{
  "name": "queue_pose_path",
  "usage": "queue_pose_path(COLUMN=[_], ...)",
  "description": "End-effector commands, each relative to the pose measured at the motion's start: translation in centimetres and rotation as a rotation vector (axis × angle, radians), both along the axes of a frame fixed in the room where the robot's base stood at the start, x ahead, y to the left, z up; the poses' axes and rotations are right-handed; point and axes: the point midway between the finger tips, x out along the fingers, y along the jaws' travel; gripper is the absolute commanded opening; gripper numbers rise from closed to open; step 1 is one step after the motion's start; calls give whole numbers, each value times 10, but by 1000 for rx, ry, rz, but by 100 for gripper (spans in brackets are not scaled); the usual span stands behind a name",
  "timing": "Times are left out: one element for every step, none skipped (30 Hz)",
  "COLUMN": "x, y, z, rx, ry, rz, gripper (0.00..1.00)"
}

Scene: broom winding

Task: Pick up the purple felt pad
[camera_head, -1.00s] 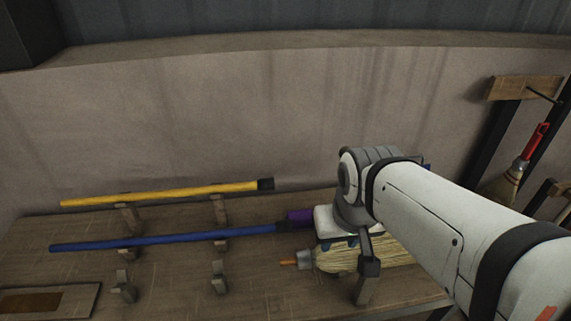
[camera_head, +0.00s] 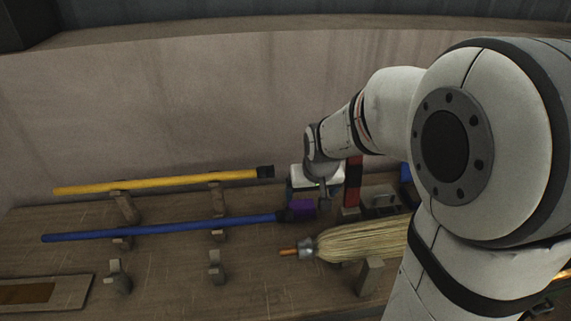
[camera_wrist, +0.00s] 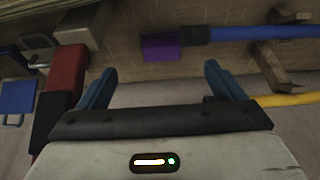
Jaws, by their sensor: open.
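The purple felt pad (camera_head: 302,208) is a small purple block at the right end of a blue pole (camera_head: 160,229) on the bench. It meets the pole's dark end; I cannot tell whether they are joined. In the wrist view the pad (camera_wrist: 160,47) shows just beyond my fingertips, between their two lines. My gripper (camera_head: 308,193) is open and empty, above and behind the pad, and covers part of that area. Its two blue fingers (camera_wrist: 158,77) stand wide apart and do not visibly touch the pad.
A straw broom head (camera_head: 358,241) lies in front and right of the pad. A red and black bar (camera_head: 353,182) stands close right of my gripper. A yellow pole (camera_head: 150,184) rests on wooden supports behind the blue one. A wall closes the back.

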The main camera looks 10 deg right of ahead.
Motion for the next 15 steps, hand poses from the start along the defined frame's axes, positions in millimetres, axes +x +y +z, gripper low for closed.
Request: queue_pose_path(x=[16, 24, 34, 41, 47, 54, 59, 63, 67, 70, 72, 74, 75, 77, 78], y=[0, 0, 0, 0, 0, 0, 0, 0, 0, 0, 0, 0, 0, 0, 0], z=[-21, -29, -39, -46, -53, -60, -65, -69, -74, -76, -79, -82, -84, -86, -90], rx=[0, 0, 0, 0, 0, 0, 0, 0, 1, 1, 1, 1, 1, 1, 1], ry=[0, -6, -12, -17, -21, -26, -29, -33, -36, -38, -40, -41, -42, -42, -42], rz=[0, 0, 0, -1, -1, -1, -1, -1, -1, -1, -1, -1, -1, -1, -2], gripper=[93, 95, 98, 98, 98, 98, 98, 98, 98, 98, 98, 98, 98, 98, 98])
